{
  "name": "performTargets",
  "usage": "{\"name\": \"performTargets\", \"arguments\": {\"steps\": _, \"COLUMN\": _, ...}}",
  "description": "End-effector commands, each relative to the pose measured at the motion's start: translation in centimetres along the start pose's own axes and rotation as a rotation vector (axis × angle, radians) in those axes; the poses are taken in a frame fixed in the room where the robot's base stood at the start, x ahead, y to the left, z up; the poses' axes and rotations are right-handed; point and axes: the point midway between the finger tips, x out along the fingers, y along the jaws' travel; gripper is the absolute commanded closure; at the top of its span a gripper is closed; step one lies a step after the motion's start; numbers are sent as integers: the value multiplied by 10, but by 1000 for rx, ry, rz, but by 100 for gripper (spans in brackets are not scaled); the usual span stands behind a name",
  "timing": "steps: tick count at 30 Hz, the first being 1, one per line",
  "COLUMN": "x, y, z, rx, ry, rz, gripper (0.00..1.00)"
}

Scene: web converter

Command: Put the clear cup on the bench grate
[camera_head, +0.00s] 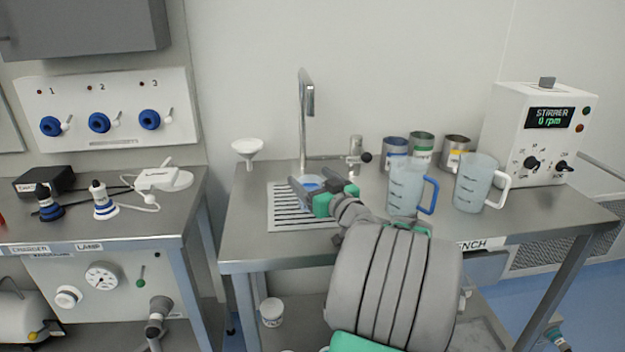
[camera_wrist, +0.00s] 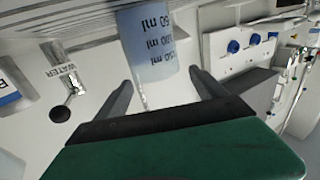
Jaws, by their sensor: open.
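The clear cup (camera_wrist: 148,45), bluish with ml markings, appears inverted in the wrist view, where the camera's picture is turned over. It seems to stand upright on the slotted bench grate (camera_head: 283,219), whose slots show at the top of the wrist view (camera_wrist: 60,25). In the head view the cup (camera_head: 311,185) is mostly hidden by my gripper (camera_head: 322,186). My gripper is open, and its fingertips (camera_wrist: 160,78) lie on either side of the cup's rim end with gaps beside it. The cup's contact with the grate is not clearly seen.
A tap (camera_head: 305,110) rises behind the grate, and a white funnel (camera_head: 247,150) is at left. A blue-handled jug (camera_head: 405,188) and a white-handled jug (camera_head: 475,182) stand to the right, before several metal tins. A stirrer box (camera_head: 540,135) is at far right.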

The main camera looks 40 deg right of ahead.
Motion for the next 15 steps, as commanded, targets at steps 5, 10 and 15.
{"name": "performTargets", "arguments": {"steps": 5, "x": -2, "y": 0, "z": 19, "rx": 21, "ry": -31, "rz": 3, "gripper": 19}}
{"name": "performTargets", "arguments": {"steps": 10, "x": -2, "y": 0, "z": -1, "rx": 23, "ry": -31, "rz": 4, "gripper": 19}}
{"name": "performTargets", "arguments": {"steps": 15, "x": -52, "y": 3, "z": 6, "rx": 18, "ry": -23, "rz": 11, "gripper": 19}}
